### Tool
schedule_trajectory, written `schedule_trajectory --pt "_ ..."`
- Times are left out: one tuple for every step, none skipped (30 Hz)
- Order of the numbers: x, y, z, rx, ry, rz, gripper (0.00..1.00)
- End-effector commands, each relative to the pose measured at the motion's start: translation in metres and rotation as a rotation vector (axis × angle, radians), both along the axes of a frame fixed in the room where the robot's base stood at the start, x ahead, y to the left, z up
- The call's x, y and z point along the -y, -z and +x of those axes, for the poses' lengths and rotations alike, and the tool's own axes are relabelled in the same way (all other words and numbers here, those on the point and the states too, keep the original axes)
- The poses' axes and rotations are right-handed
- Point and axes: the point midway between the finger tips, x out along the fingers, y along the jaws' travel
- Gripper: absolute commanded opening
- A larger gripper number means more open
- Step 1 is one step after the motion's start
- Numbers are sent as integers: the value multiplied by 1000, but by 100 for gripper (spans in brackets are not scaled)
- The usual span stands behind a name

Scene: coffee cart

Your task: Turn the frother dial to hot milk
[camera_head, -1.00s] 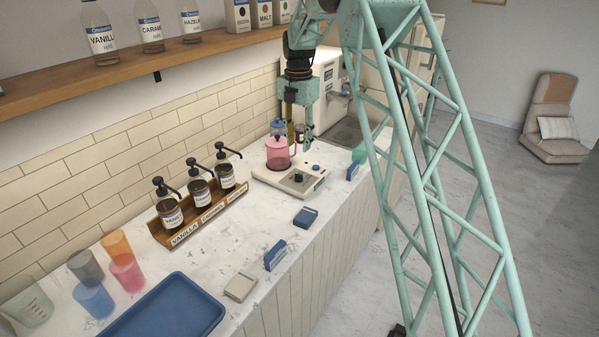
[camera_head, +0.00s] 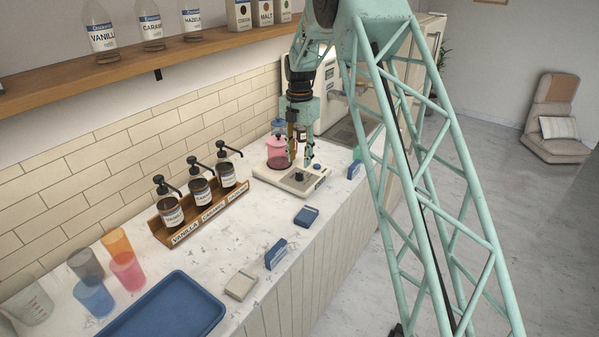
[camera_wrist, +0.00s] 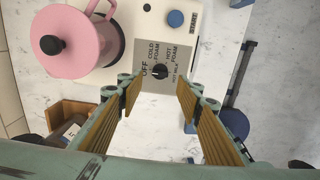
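The frother base (camera_head: 290,180) is a cream unit on the counter, with a pink pitcher (camera_head: 278,153) on its left side. Its black dial (camera_wrist: 160,71) sits on a grey plate marked OFF, COLD FOAM, HOT FOAM and HOT MILK. The dial's exact setting is too small to tell. A blue START button (camera_wrist: 175,18) is beyond the plate in the wrist view. My gripper (camera_wrist: 159,97) is open and empty, its two padded fingers apart on either side of the dial's line. In the head view my gripper (camera_head: 300,164) hangs above the base, pointing down.
The pitcher stands close to the left finger. A syrup rack (camera_head: 203,213) with pump bottles stands to the left. Small blue boxes (camera_head: 306,216) lie along the counter's front edge. A blue tray (camera_head: 170,308) and coloured cups (camera_head: 127,272) are nearer. The counter between is mostly clear.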

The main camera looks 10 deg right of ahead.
Motion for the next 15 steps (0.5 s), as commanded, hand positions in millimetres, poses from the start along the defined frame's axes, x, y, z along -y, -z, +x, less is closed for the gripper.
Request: schedule_trajectory --pt "0 8 -1 -1 0 0 33" --pt "0 12 -1 -1 0 0 33" --pt "0 18 -1 -1 0 0 33" --pt "0 22 -1 -3 0 0 33" --pt "0 26 -1 -3 0 0 33" --pt "0 30 -1 -3 0 0 33" --pt "0 34 -1 -1 0 0 33" --pt "0 37 0 -1 0 0 33" --pt "0 41 0 -1 0 0 33" --pt "0 44 0 -1 0 0 33" --pt "0 47 0 -1 0 0 33" --pt "0 51 0 -1 0 0 33" --pt "0 53 0 -1 0 0 33" --pt "0 55 0 0 0 0 33" --pt "0 58 0 0 0 0 33"
